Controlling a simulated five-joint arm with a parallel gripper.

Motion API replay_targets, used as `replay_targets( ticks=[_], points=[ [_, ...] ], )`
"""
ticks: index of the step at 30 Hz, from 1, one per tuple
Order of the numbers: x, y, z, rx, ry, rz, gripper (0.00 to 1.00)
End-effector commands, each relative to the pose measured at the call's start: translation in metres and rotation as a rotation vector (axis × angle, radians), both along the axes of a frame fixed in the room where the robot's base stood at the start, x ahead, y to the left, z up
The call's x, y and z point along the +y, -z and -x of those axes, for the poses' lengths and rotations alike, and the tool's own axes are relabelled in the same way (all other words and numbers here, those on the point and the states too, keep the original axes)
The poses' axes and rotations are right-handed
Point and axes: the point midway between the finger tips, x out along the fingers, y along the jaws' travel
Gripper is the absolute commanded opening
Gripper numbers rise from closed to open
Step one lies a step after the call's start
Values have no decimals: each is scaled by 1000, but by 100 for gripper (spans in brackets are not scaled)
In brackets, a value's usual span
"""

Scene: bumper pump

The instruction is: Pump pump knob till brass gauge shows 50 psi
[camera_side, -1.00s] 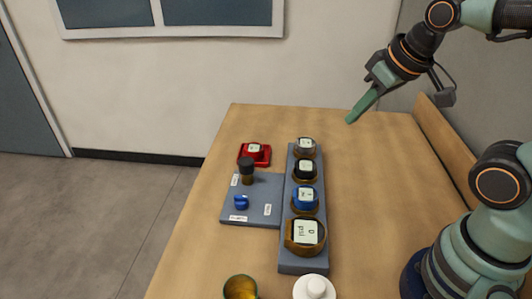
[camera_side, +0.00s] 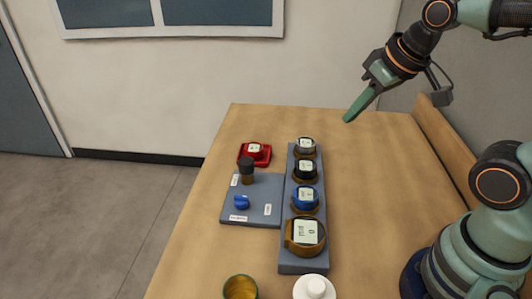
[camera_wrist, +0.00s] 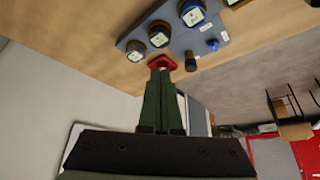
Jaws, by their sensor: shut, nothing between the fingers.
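The brass gauge (camera_side: 305,235) is the nearest and largest on the grey gauge strip; its display reads 0 psi, turned in the picture. A black knob on a brass-coloured stem (camera_side: 247,169) stands upright on the grey panel (camera_side: 262,208); it looks like the pump knob, though its label is too small to read. A blue knob (camera_side: 241,202) sits nearer on the same panel. My gripper (camera_side: 347,120) is shut and empty, in the air above the far right part of the table, apart from everything. The wrist view shows its closed fingers (camera_wrist: 160,78).
Blue (camera_side: 305,198), black (camera_side: 306,169) and grey (camera_side: 305,147) gauges line the strip beyond the brass one. A red device (camera_side: 254,153) sits behind the panel. A yellowish cup (camera_side: 240,288) and a white lidded object (camera_side: 315,288) stand in front. The table's right side (camera_side: 375,190) is clear.

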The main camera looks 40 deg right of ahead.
Motion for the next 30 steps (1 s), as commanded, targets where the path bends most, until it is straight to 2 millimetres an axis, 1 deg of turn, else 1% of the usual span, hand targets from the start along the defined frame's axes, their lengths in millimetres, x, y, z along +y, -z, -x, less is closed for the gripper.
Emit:
replay_targets(
  ticks=[5, 9, 14, 18, 24, 27, 30],
  points=[
    [10, -1, -26, -11, 40, -39, 0],
    [23, 1, -59, -30, 93, -89, 0],
    [42, 8, -97, -51, 153, -154, 0],
    [60, 19, -129, -67, 207, -212, 0],
    [87, 40, -168, -85, 275, -293, 0],
    [99, 50, -182, -92, 300, -325, 0],
    [106, 57, -191, -97, 319, -347, 0]
  ],
)
